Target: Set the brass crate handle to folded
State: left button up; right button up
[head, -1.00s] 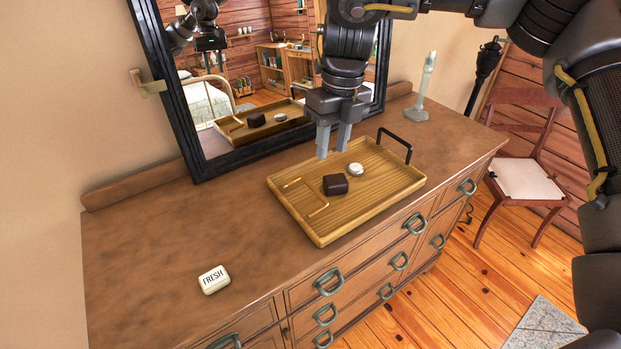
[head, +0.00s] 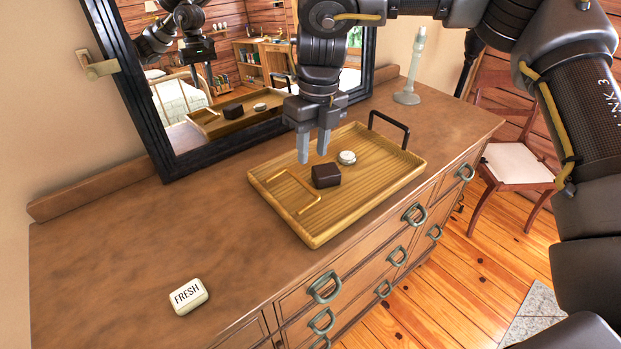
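The crate is a shallow wooden tray (head: 378,193) on the dresser top. Its brass handle (head: 305,184) is a thin U-shaped bar at the left end, tipped inward and looking nearly flat over the tray floor. A black handle (head: 390,119) stands upright at the tray's right end. My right gripper (head: 312,149) points down above the tray, behind and above the brass handle. Its two fingers are apart with nothing between them, and I see no contact with the handle. My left gripper is not in view.
A dark brown block (head: 326,176) and a round white tin (head: 347,158) lie in the tray. A black-framed mirror (head: 169,165) stands behind, and a pale candlestick (head: 410,75) at back right. The left dresser top is mostly clear.

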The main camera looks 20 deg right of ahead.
jog(key=f, duration=0.5)
jog(key=f+p, duration=0.1)
jog(key=f, duration=0.2)
jog(key=shift+a+f, duration=0.25)
grip_shut()
